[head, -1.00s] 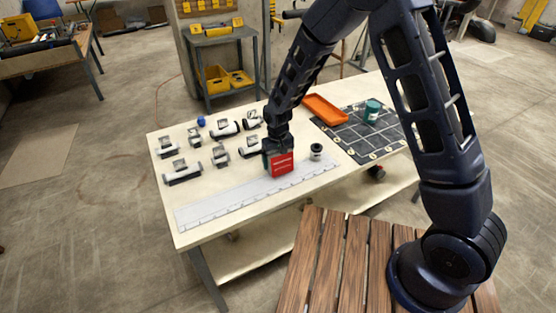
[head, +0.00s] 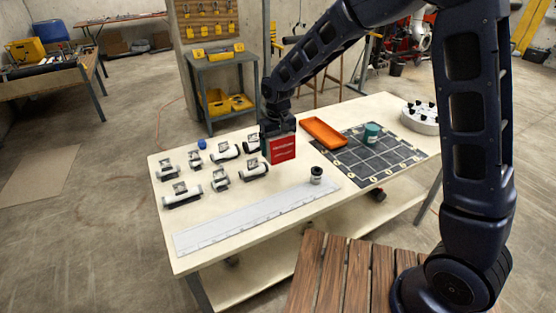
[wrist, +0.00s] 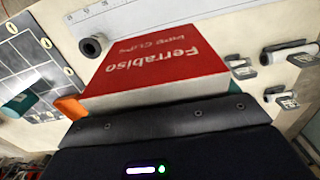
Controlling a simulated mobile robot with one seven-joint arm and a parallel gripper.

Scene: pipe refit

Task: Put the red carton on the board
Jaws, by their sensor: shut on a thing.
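The red carton (head: 282,149) is held upright by my gripper (head: 278,130), which is shut on its top and holds it above the table. In the wrist view the carton (wrist: 165,62) fills the middle, with white lettering on its red face and a pale side. The fingertips are mostly hidden. The board (head: 372,160) is a dark gridded mat with round pale marks along its front edge, lying on the table to the right of the carton. Part of it also shows at the left of the wrist view (wrist: 30,52).
On the board stands a teal can (head: 371,133). An orange tray (head: 323,134) lies at its back left edge. Several pipe fittings (head: 220,180) stand left. A round white holder (head: 421,117) stands at the right.

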